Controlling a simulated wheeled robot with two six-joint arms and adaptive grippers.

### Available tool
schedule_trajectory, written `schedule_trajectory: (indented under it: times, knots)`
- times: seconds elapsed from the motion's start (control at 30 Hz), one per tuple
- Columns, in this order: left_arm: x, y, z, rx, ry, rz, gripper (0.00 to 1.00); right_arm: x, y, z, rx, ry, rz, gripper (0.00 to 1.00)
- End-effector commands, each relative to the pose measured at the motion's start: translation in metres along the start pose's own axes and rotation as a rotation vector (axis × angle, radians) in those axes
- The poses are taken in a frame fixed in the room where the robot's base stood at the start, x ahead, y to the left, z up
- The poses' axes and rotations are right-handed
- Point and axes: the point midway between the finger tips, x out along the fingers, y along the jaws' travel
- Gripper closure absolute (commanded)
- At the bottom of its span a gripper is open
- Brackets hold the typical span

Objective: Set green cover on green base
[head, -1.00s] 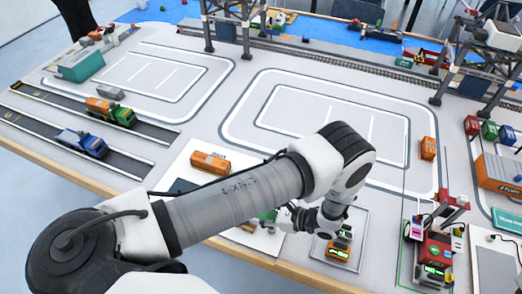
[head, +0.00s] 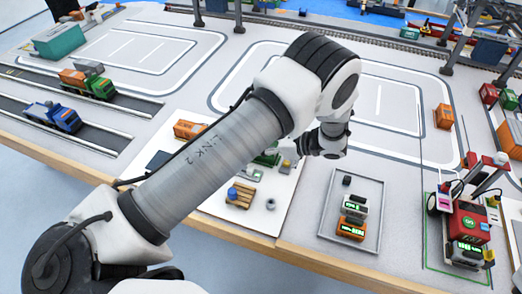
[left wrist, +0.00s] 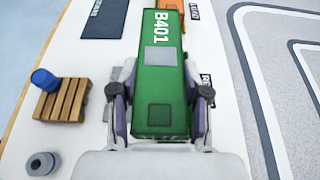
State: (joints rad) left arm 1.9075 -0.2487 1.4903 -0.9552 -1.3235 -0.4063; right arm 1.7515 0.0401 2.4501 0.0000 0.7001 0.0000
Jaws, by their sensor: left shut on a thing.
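A green cover marked B401 (left wrist: 157,60) fills the middle of the left wrist view, with a grey square patch on top. My left gripper (left wrist: 162,98) is shut on it, one finger on each long side. In the head view part of the green cover (head: 268,158) shows behind my left arm, at the white board's right side. My left gripper (head: 284,162) is largely hidden there. I cannot tell whether the cover touches the board. I cannot make out a separate green base. My right gripper is not in view.
A wooden pallet with a blue piece (left wrist: 62,100) and a grey ring (left wrist: 41,164) lie left of the cover. An orange container (left wrist: 172,14) lies beyond it. A grey tray (head: 370,188) with small display units and a red machine (head: 466,222) stand to the right.

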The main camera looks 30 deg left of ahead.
Motion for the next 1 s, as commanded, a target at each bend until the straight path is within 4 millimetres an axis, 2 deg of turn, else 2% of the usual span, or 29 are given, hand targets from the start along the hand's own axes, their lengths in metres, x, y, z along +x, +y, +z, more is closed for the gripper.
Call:
schedule_trajectory:
  times: [0.03, 0.13, 0.33, 0.37, 0.4, 0.53, 0.57, 0.6, 0.63, 1.0]
  knots:
    - [0.002, -0.009, 0.001, 0.000, 0.002, 0.001, 0.89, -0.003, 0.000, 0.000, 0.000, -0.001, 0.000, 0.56]
    - [0.006, -0.019, -0.001, 0.001, 0.000, 0.001, 0.89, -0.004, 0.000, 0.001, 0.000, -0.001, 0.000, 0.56]
    - [0.018, -0.020, -0.028, 0.004, -0.001, 0.000, 0.89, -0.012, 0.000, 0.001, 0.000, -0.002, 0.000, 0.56]
    - [0.019, -0.020, -0.030, 0.003, -0.001, -0.001, 0.89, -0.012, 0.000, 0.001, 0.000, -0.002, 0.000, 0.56]
    - [0.019, -0.020, -0.032, 0.002, -0.001, -0.001, 0.94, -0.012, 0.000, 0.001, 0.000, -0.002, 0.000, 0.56]
    - [0.020, -0.020, -0.033, 0.001, 0.000, -0.001, 0.94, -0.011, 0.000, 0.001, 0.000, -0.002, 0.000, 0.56]
    - [0.020, -0.020, -0.033, 0.002, 0.000, -0.001, 0.50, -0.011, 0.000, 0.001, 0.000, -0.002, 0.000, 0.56]
    - [0.020, -0.020, -0.033, 0.002, 0.000, -0.001, 0.36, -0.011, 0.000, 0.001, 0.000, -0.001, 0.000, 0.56]
    - [0.020, -0.020, -0.033, 0.002, 0.000, -0.001, 0.29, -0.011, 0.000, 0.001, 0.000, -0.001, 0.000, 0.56]
    - [0.015, -0.020, -0.034, 0.000, 0.000, -0.003, 0.29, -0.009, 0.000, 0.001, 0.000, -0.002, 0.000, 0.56]
